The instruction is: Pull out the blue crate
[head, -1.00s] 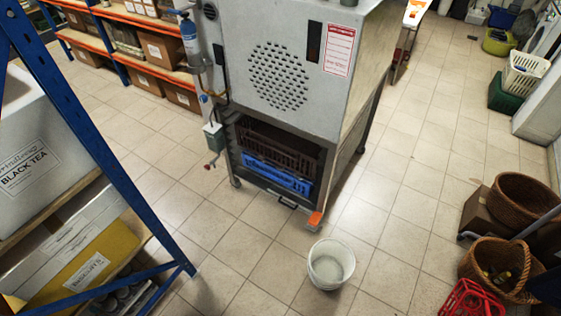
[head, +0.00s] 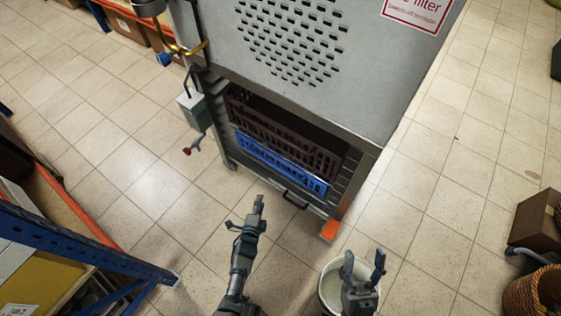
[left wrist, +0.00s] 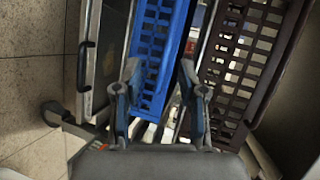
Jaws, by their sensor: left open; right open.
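The blue crate (head: 282,163) sits low in the open bay of the grey metal cabinet, under a dark brown crate (head: 285,133). Only its slotted front shows. In the left wrist view the blue crate (left wrist: 155,50) lies beside the brown crate (left wrist: 245,60), the picture being turned sideways. My left gripper (head: 258,204) is open and empty in front of the cabinet, apart from the crate in the head view. In the left wrist view its fingers (left wrist: 160,82) stand spread before the blue crate's edge. My right gripper (head: 362,266) is open and empty, over the white bucket.
The grey cabinet (head: 310,60) has a drawer handle (head: 295,200) below the blue crate and an orange corner foot (head: 330,230). A white bucket (head: 328,285) stands in front. A blue rack post (head: 90,255) is at left, a wicker basket (head: 525,293) at right.

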